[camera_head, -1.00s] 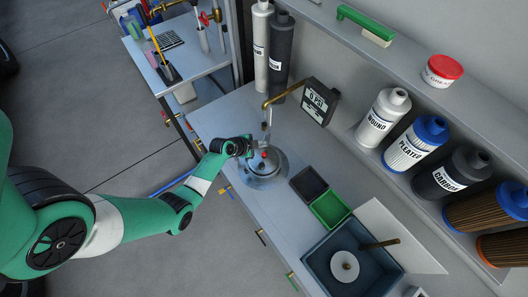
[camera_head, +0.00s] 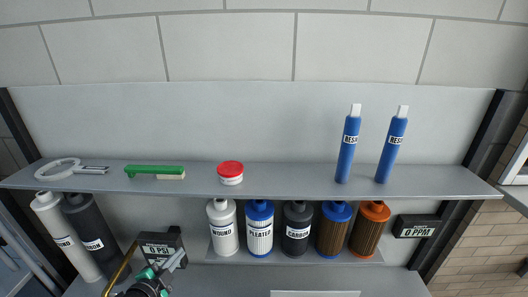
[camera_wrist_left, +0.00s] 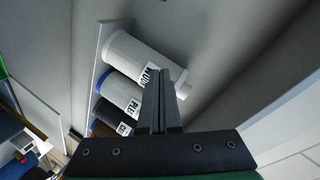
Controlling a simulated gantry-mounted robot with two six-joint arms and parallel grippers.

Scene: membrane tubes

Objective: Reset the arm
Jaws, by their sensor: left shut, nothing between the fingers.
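My left gripper (camera_head: 172,262) is at the bottom of the head view, in front of the 0 PSI gauge (camera_head: 160,242) and partly covering it. In the left wrist view the two fingers (camera_wrist_left: 161,100) are together with nothing between them. Behind them in that view are the white WOUND cartridge (camera_wrist_left: 137,60) and the PLEATED cartridge (camera_wrist_left: 118,92); the fingers overlap the picture of the WOUND one, and I cannot tell the distance. My right gripper is in no view.
The upper shelf (camera_head: 270,181) holds a ring wrench (camera_head: 62,170), a green brush (camera_head: 153,169), a red-lidded tub (camera_head: 230,172) and two blue tubes (camera_head: 348,145). Below stand several cartridges, including a black one (camera_head: 297,228), and a 0 PPM display (camera_head: 416,227). A brass faucet (camera_head: 124,270) is beside my gripper.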

